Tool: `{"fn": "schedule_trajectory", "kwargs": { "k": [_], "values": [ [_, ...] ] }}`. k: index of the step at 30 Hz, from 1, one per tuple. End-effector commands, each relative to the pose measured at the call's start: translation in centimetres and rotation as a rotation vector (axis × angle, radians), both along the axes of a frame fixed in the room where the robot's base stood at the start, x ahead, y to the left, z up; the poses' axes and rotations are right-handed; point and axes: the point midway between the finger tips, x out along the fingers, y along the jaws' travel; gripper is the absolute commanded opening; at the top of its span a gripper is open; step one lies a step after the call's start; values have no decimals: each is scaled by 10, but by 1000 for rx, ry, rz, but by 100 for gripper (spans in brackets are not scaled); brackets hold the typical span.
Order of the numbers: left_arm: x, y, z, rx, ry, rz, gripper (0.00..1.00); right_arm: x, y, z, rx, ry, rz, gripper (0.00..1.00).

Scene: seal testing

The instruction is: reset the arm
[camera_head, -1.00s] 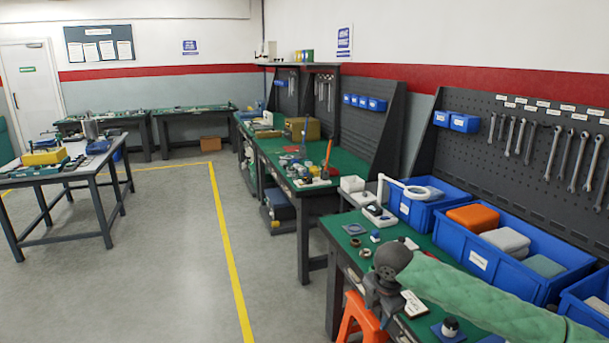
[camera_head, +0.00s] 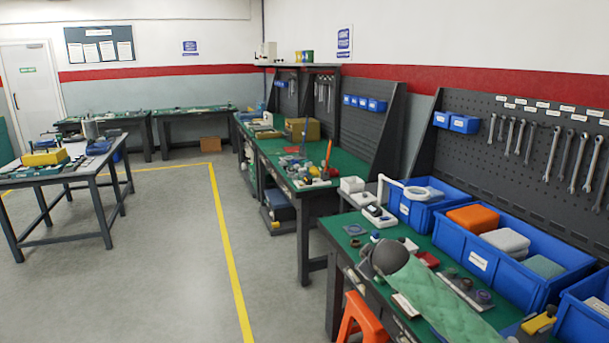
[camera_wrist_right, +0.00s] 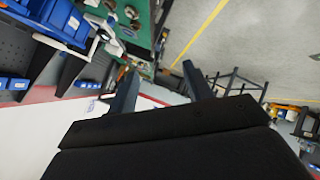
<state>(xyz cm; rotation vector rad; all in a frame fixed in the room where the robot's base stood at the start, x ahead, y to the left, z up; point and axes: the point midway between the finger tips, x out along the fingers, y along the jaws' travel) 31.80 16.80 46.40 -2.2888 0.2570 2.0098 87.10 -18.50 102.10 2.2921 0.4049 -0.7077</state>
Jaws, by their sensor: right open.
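My right arm (camera_head: 440,293), in a green quilted sleeve, reaches in from the lower right of the head view over the near bench. It ends in a rounded grey joint (camera_head: 388,256) at the bench's left edge. The right gripper's fingers are not clear in the head view. In the right wrist view the right gripper (camera_wrist_right: 158,67) shows two dark fingers spread apart, with nothing between them. My left gripper and arm are not in view.
Open grey floor (camera_head: 175,260) lies to the left.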

Motion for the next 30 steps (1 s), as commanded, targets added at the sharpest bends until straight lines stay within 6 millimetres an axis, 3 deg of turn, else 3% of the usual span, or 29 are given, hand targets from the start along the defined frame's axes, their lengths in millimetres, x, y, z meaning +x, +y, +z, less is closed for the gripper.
{"fn": "schedule_trajectory", "kwargs": {
  "k": [1,8,14,23,30],
  "values": [
    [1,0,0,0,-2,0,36,-3,2,-18,33,6,-25,50],
    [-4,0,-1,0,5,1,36,-23,-4,-92,133,33,-135,50],
    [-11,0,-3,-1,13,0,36,-57,-11,-167,172,95,-209,50],
    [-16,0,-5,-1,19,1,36,-138,-20,-290,218,247,-321,50],
    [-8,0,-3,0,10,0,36,-230,-20,-384,263,403,-402,50]
  ]
}}
